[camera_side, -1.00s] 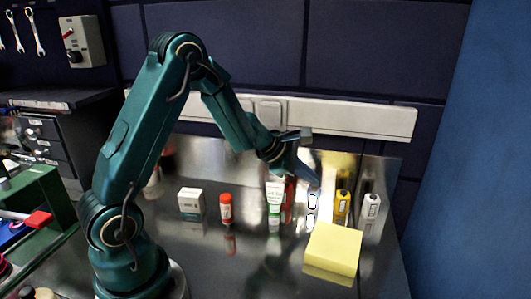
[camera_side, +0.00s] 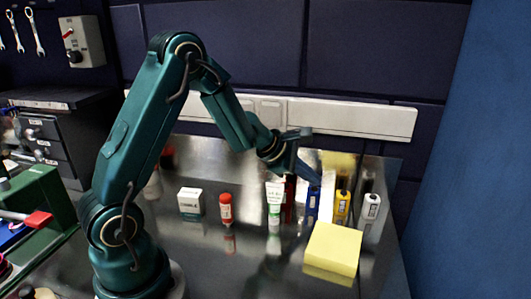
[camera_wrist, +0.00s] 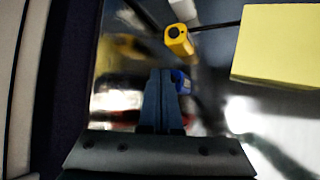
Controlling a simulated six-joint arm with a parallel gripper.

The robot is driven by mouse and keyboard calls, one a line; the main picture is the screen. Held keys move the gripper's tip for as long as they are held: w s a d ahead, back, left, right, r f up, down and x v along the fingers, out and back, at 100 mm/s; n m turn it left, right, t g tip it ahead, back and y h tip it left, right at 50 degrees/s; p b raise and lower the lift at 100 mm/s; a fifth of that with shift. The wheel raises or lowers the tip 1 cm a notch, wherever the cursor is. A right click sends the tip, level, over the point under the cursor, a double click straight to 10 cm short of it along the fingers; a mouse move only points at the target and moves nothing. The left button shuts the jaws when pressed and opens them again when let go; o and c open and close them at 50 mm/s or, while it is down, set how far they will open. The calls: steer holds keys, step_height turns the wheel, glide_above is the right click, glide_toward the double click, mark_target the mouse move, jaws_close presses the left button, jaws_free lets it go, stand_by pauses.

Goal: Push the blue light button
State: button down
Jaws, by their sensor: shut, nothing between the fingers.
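The blue light (camera_side: 312,206) stands on the shiny bench between a red one and a yellow one in the side view. My gripper (camera_side: 318,184) reaches down from the left with its fingertips at the top of the blue light. In the wrist view my gripper (camera_wrist: 161,72) is shut and empty. Part of the blue light (camera_wrist: 182,82) shows just right of the fingertips, and the fingers hide the rest. I cannot tell whether the fingertips touch its button.
The yellow light (camera_side: 342,208) and white light (camera_side: 371,207) stand to the right, the red one (camera_side: 289,200) to the left. A yellow block (camera_side: 333,249) lies in front. A white-green tube (camera_side: 274,195), red bottle (camera_side: 226,208) and white box (camera_side: 190,202) stand further left.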

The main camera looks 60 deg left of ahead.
mark_target(309, 190)
steer(key=shift+r, duration=0.3)
steer(key=shift+r, duration=3)
